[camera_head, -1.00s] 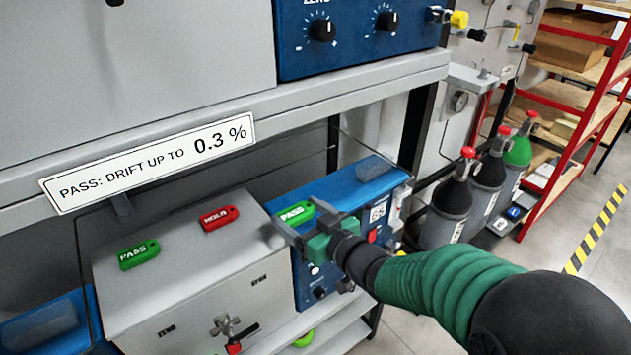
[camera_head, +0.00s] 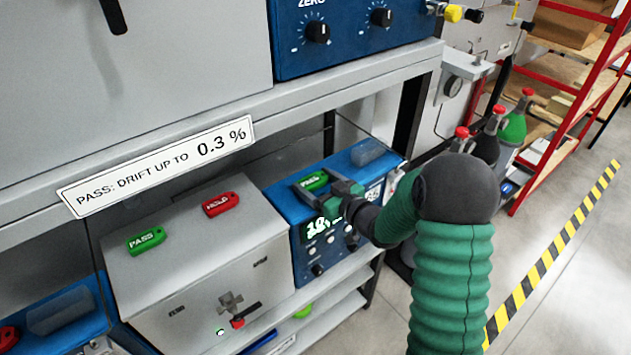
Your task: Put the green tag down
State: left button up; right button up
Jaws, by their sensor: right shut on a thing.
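A green PASS tag (camera_head: 314,181) is between the fingers of my right gripper (camera_head: 317,186), over the top of the blue analyser (camera_head: 285,205). My right gripper is shut on this tag. I cannot tell whether the tag touches the analyser's top. Another green PASS tag (camera_head: 146,240) and a red HOLD tag (camera_head: 221,204) lie apart on the grey box (camera_head: 195,245) to the left. My left gripper is not in view.
A shelf edge with a PASS: DRIFT UP TO 0.3 % sign (camera_head: 160,165) runs above the boxes. A clear block (camera_head: 368,152) sits at the blue analyser's back right. Gas cylinders (camera_head: 485,145) stand at the right. A green object (camera_head: 303,311) lies on the lower shelf.

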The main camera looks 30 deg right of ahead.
jog(key=o, duration=1.1)
jog(key=shift+a, duration=0.2)
jog(key=shift+o, duration=1.2)
jog(key=shift+a+r, duration=0.1)
jog(key=shift+a, duration=0.2)
jog(key=shift+s+d, duration=0.15)
jog(key=s+d+r+b, duration=0.1)
jog(key=s, duration=1)
jog(key=shift+s+r, duration=0.25)
jog(key=shift+r, duration=0.15)
jog(key=shift+d, duration=0.15)
